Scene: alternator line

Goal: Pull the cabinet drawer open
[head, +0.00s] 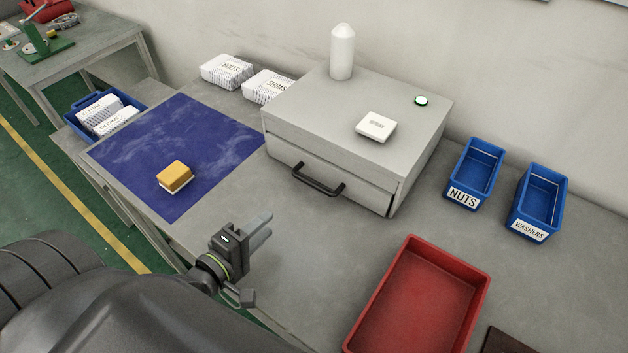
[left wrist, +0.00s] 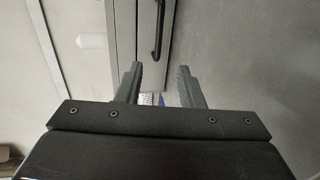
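The grey cabinet (head: 345,95) stands on the bench against the wall. Its drawer (head: 360,193) looks shut, with a dark bar handle (head: 318,181) across its front. My left gripper (head: 262,231) is over the bench, in front of and below the handle in the picture, clear of it. In the left wrist view the handle (left wrist: 158,32) shows at the top, beyond the fingertips. The left gripper's fingers (left wrist: 160,84) are apart with nothing between them. My right gripper is not in view.
A red tray (head: 466,268) lies at the front right. Blue bins for nuts (head: 462,199) and washers (head: 530,231) stand to the right. A blue mat (head: 205,125) with a yellow-topped block (head: 175,175) is on the left. A white bottle (head: 342,50) and label box (head: 376,126) sit on the cabinet.

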